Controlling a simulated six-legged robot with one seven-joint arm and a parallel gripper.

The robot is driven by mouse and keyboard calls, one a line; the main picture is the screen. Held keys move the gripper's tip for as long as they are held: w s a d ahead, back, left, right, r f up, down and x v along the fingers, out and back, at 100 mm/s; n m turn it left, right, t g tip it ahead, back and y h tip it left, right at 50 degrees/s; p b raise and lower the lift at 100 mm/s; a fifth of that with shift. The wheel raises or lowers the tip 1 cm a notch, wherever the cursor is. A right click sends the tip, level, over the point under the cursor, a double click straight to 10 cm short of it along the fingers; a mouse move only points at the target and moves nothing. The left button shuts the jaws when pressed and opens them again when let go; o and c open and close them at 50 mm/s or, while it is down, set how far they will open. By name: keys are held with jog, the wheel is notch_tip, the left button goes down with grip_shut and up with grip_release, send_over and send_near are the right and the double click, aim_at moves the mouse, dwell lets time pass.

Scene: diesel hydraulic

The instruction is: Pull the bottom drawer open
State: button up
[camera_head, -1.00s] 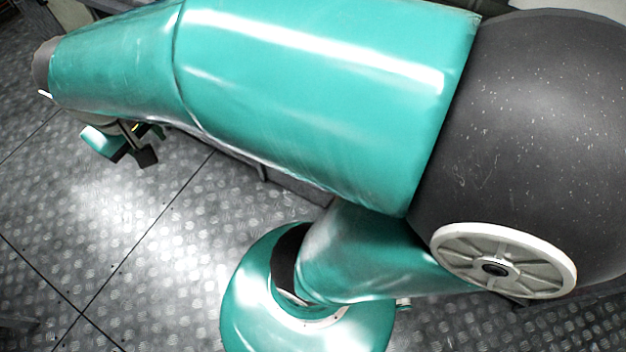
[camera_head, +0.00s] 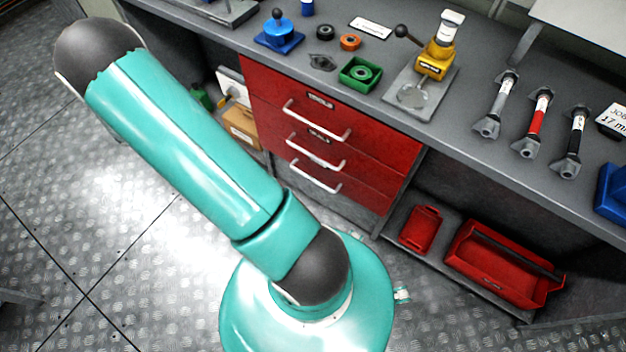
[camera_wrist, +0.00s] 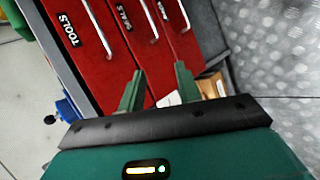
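A red three-drawer unit sits under the workbench in the head view. The bottom drawer (camera_head: 362,194) is lowest, and its white bar handle (camera_head: 314,178) shows clearly. All three drawers look closed. In the wrist view the unit appears turned sideways, with the bottom drawer (camera_wrist: 186,48) as the rightmost red front and its handle (camera_wrist: 182,14) near the top edge. My gripper (camera_wrist: 158,84) is open and empty in the wrist view, its two green fingers apart and pointing toward the drawer fronts. No handle lies between the fingers. My gripper is hidden in the head view.
Above are the drawers labelled TOOLS (camera_head: 300,88) and SEALS (camera_head: 350,150). A cardboard box (camera_head: 241,127) stands left of the unit. Red bins (camera_head: 500,265) lie on a low shelf to the right. The workbench (camera_head: 455,128) holds several tools. Metal floor (camera_head: 110,230) at the left is clear.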

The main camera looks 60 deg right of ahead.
jog(key=s+d+f+g+h, duration=0.1)
jog(key=s+d+f, duration=0.2)
jog(key=f, duration=0.6)
jog(key=s+d+f+g+h, duration=0.1)
jog(key=s+d+f+h, duration=0.15)
jog(key=f, duration=0.65)
jog(key=h, duration=0.3)
send_near(314, 180)
jog(key=shift+n+y, duration=0.25)
jog(key=shift+n, duration=0.15)
jog(key=x, duration=1)
jog(key=shift+w+d+f, duration=0.1)
jog(key=shift+w+f, duration=0.05)
grip_shut()
